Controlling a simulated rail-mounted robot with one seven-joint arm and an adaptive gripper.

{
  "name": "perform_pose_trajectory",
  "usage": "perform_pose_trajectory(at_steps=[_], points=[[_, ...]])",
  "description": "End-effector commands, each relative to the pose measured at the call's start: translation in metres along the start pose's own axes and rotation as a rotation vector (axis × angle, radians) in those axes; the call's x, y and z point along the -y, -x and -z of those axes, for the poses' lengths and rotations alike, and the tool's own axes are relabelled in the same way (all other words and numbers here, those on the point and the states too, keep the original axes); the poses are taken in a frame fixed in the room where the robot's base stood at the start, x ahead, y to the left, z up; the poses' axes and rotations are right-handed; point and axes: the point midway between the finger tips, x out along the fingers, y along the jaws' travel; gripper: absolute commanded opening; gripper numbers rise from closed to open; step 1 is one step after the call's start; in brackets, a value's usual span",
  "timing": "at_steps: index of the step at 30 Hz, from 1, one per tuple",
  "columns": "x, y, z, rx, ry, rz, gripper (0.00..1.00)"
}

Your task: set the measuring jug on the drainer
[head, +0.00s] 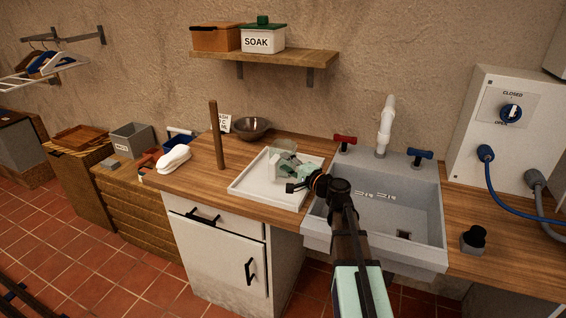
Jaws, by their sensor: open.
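The drainer (250,187) is a shallow white tray on the wooden worktop, just left of the sink. A clear, greenish vessel that looks like the measuring jug (284,147) is at the drainer's back part. Pale green and dark shapes overlap its lower part, so I cannot tell whether its base touches the tray. My gripper (291,188) is dark and small in view, over the drainer's right side, in front of the jug. It is open; its finger tips are hard to make out, and I see no clear grasp on the jug.
The grey sink (418,205) with a white tap (385,128) lies right of the drainer. An upright wooden post (217,135), a metal bowl (250,128) and a white cloth-like item (174,159) stand to the left. A shelf (265,58) with boxes hangs above.

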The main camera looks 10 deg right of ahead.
Motion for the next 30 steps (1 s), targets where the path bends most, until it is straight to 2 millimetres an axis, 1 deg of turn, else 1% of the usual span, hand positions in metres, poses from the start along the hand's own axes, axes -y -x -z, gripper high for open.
perform_pose_trajectory(at_steps=[1,6,9,13,19,30], points=[[-0.002,0.014,-0.002,-0.004,0.001,0.0,0.41],[-0.002,0.048,-0.002,-0.003,0.001,0.001,0.41],[-0.001,0.066,-0.001,-0.004,0.0,0.001,0.41],[-0.001,0.084,-0.001,-0.003,0.001,0.0,0.41],[-0.001,0.096,0.0,-0.001,0.001,0.0,0.41],[0.0,0.097,0.0,-0.001,0.0,0.0,0.41]])
